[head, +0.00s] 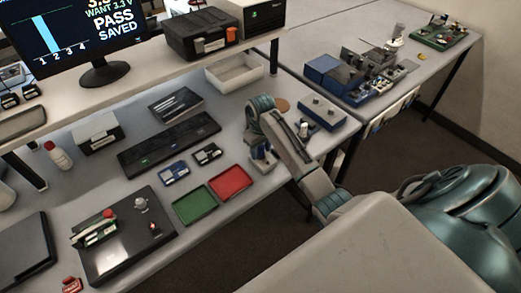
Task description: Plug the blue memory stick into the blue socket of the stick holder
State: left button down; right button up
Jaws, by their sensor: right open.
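My right gripper (262,160) reaches down over the bench, just right of the red tray. It is open, and its fingertips are small and partly hidden by its own body. A small dark-blue patch shows at the fingers; I cannot tell whether it is the blue memory stick or part of the gripper. I cannot surely make out the stick holder or its blue socket. A small blue-and-grey device (174,173) and a dark one (207,154) lie left of the gripper. My left gripper is out of view.
A green tray (195,206) and a red tray (230,181) lie near the bench's front edge. A long black unit (168,143) lies behind them. A blue-grey box (322,113) stands right of my arm. A black board (128,236) is at the front left.

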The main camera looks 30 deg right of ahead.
dwell(0.3)
grip_shut()
dwell(0.3)
jog(key=shift+r, duration=0.15)
jog(key=shift+r, duration=2.85)
